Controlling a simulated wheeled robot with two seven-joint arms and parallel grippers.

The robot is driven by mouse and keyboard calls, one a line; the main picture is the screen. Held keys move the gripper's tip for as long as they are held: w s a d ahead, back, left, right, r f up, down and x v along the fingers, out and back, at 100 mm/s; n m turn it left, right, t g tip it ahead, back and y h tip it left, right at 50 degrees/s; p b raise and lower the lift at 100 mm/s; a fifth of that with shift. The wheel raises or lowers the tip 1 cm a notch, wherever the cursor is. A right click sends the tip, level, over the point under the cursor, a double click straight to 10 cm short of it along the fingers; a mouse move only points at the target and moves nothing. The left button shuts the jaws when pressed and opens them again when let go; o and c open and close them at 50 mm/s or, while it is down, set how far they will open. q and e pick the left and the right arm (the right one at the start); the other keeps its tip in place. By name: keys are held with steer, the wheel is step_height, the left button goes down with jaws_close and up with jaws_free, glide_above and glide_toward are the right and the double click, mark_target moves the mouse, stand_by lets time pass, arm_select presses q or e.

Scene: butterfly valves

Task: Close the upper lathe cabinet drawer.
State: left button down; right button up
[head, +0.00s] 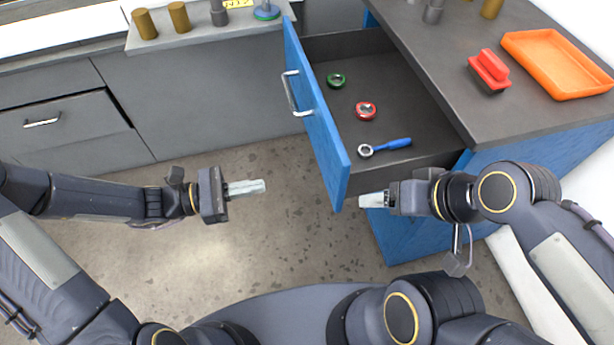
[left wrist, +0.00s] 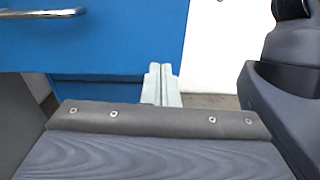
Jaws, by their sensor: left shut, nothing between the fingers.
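The upper drawer (head: 318,110) of the blue lathe cabinet (head: 400,225) stands pulled out, with its blue front facing left. Its silver handle (head: 290,93) sits on that front and also shows in the left wrist view (left wrist: 45,13). My left gripper (head: 262,186) is shut and empty, left of the drawer front and apart from it, pointing right. Its closed fingers also show in the left wrist view (left wrist: 160,72) against the blue front. My right gripper (head: 364,200) is by the drawer's near corner, pointing left; whether its fingers are together is unclear.
Inside the drawer lie a green valve (head: 336,80), a red valve (head: 365,110) and a blue-handled valve (head: 392,144). The cabinet top holds an orange tray (head: 582,82) and a red brush (head: 489,68). Grey cabinets (head: 190,100) stand behind. Open floor (head: 270,240) lies left of the drawer.

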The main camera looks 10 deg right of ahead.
arm_select(q)
glide_toward(330, 171)
steer(key=shift+n, duration=0.3)
steer(key=d, duration=0.6)
steer(key=shift+d+b, duration=0.35)
steer(key=shift+d, duration=0.05)
arm_select(e)
steer(key=shift+f, duration=0.4)
arm_select(q)
steer(key=shift+d, duration=0.1)
